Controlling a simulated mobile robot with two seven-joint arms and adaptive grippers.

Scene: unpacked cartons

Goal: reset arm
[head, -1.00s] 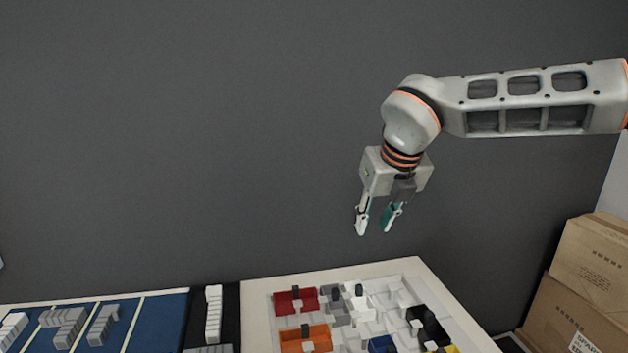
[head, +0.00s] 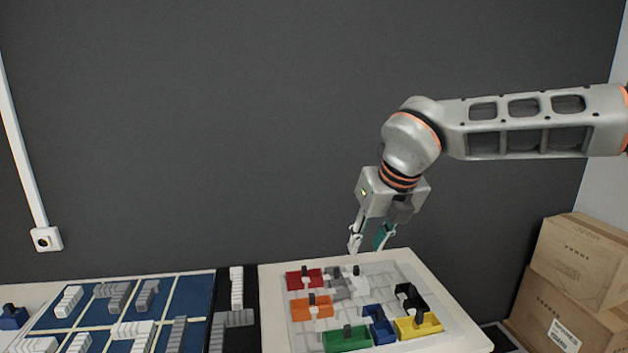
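My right arm comes in from the right, and my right gripper (head: 368,246) points down. Its two fingers are apart with nothing seen between them, so it is open and empty. In the picture it lies just above the back edge of a pale board (head: 276,300), in front of the dark wall. I cannot tell its exact height over the board. My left gripper is not in view.
The pale board holds red (head: 292,280), orange (head: 322,312), green (head: 337,344), blue (head: 388,335), yellow (head: 428,330) and black pieces. A blue mat (head: 186,300) with grey and white pieces lies left. Cartons (head: 585,255) are stacked at right.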

